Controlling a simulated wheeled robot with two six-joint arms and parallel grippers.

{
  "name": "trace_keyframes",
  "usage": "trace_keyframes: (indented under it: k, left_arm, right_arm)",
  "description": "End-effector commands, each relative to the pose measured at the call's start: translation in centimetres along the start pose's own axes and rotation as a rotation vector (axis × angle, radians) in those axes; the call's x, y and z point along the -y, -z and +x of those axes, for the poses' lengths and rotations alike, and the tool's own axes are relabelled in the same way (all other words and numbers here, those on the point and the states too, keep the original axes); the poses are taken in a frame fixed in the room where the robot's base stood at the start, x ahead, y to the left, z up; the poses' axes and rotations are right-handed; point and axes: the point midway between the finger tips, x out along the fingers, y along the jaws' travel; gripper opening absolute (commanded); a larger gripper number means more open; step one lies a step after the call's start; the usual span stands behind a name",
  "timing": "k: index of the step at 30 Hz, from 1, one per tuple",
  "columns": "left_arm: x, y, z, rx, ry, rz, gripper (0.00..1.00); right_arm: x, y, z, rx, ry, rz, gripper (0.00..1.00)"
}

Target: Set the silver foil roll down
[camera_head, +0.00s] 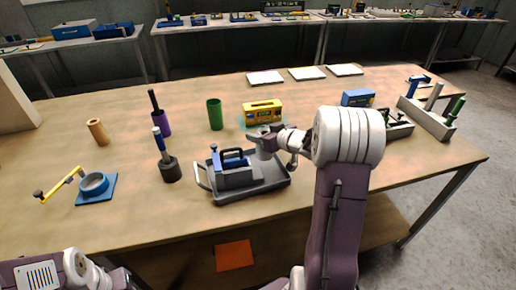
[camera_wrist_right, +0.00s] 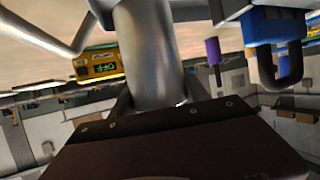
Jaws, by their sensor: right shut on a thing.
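The silver foil roll (camera_wrist_right: 147,55) is a smooth metallic cylinder, large in the right wrist view and between the jaws. In the head view a small part of the roll (camera_head: 265,152) shows by the jaws. My right gripper (camera_head: 268,141) is shut on it, over the back right part of a grey tray (camera_head: 235,197). I cannot tell whether the roll's lower end touches the tray. My left arm shows at the lower left, but its gripper is out of view.
A grey block with a blue handle (camera_head: 233,160) stands in the tray, close left of the roll. Behind is a yellow device (camera_head: 262,112). A green cup (camera_head: 215,114), a purple cup (camera_head: 161,123) and a dark holder (camera_head: 169,169) stand left. Three white plates (camera_head: 307,73) lie at the back.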

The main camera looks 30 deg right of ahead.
Motion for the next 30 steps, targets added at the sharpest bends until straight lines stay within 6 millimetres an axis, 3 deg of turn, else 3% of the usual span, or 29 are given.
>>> trace_keyframes:
  k: [7, 14, 25, 26, 27, 30]
  left_arm:
    - [0.0, 0.0, 0.3, 0.000, 0.000, 0.000, 0.36]
    - [0.0, -0.2, 2.1, 0.000, 0.000, 0.000, 0.36]
    - [0.0, -0.2, 2.1, 0.000, 0.000, 0.000, 0.36]
    - [0.0, -0.2, 2.0, 0.000, 0.000, 0.000, 0.36]
    - [0.0, -0.2, 2.0, 0.000, 0.000, 0.000, 0.36]
    - [0.0, -0.2, 2.0, 0.000, 0.000, 0.000, 0.36]
  right_arm:
    - [-0.1, -0.4, 1.0, 0.000, -0.001, 0.000, 0.02]
    - [-0.1, -4.0, 2.4, 0.002, 0.000, 0.002, 0.02]
    - [-0.1, -4.2, 2.5, -0.001, -0.001, 0.000, 0.02]
    - [-0.1, -4.1, 2.4, 0.000, -0.001, 0.000, 0.62]
    - [-0.1, -4.1, 2.4, 0.000, -0.001, 0.000, 0.73]
    - [-0.1, -4.1, 2.4, 0.000, -0.001, 0.000, 0.75]
